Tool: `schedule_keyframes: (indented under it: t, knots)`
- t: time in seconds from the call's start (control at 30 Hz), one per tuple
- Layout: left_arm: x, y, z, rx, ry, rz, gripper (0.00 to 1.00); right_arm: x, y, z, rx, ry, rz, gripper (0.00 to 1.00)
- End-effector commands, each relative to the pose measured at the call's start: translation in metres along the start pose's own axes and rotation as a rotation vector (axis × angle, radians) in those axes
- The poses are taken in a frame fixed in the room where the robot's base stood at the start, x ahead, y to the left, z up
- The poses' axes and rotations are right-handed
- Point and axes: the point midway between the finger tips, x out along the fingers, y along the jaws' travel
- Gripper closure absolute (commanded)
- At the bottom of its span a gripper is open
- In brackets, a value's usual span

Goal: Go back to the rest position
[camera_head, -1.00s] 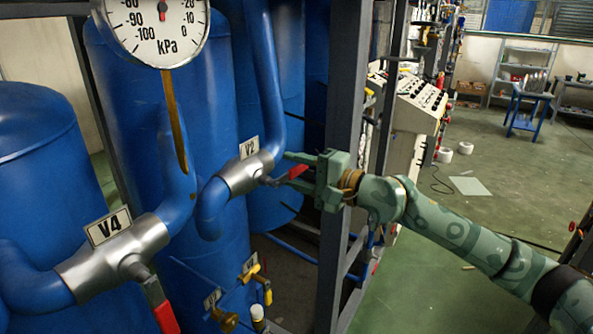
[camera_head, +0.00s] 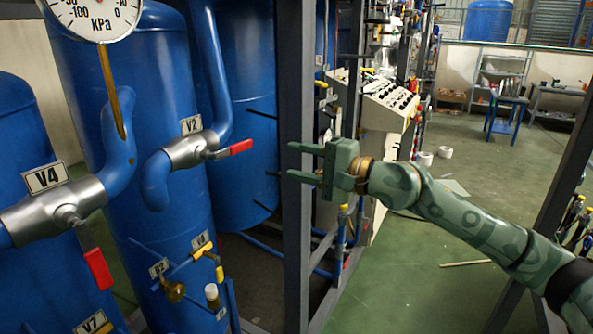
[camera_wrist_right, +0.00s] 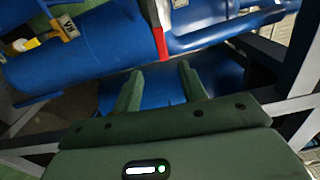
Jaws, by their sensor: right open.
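My right gripper (camera_head: 304,162) is open and empty, its two fingers pointing left. It is in the air in front of a dark steel post, to the right of the V2 valve (camera_head: 190,148) and apart from its red handle (camera_head: 236,148). The V2 handle points right, roughly in line with its pipe. In the right wrist view the two green fingers (camera_wrist_right: 160,88) are spread with nothing between them, and a red handle (camera_wrist_right: 155,28) shows beyond them. My left gripper is not in view.
Blue tanks (camera_head: 245,115) with pipes fill the left. The V4 valve (camera_head: 58,210) has a red handle hanging down. A pressure gauge (camera_head: 95,12) is at the top left. A dark steel post (camera_head: 296,235) stands close to my gripper. Open green floor (camera_head: 430,285) lies at the right.

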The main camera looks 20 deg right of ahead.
Motion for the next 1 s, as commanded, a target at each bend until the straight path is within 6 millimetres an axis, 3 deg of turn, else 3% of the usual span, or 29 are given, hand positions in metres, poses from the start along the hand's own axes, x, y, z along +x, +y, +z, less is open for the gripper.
schedule_keyframes:
  t: [0.3, 0.6, 0.73, 0.77, 0.83, 0.9, 0.97, 1.0]
  knots:
    - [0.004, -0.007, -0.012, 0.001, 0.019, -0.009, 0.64, -0.002, -0.001, 0.000, -0.001, -0.001, 0.000, 0.58]
    - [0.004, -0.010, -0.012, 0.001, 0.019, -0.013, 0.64, -0.002, -0.001, 0.000, 0.001, -0.001, 0.000, 0.58]
    - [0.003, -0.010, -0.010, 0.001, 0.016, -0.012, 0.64, -0.002, -0.003, 0.000, 0.095, -0.001, -0.012, 0.58]
    - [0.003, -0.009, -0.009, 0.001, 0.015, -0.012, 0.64, -0.002, -0.005, 0.000, 0.162, -0.007, -0.022, 0.58]
    - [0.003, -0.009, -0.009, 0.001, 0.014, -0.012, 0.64, -0.003, -0.010, -0.017, 0.442, 0.000, -0.065, 0.58]
    - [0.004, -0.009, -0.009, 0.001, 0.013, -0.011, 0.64, -0.004, -0.015, -0.062, 0.894, 0.025, -0.171, 0.58]
    - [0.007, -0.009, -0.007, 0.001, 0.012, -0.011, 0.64, -0.004, 0.015, -0.107, 1.363, 0.049, -0.282, 0.58]
    - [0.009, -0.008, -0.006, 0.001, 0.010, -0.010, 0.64, -0.005, 0.045, -0.133, 1.633, 0.068, -0.357, 0.58]
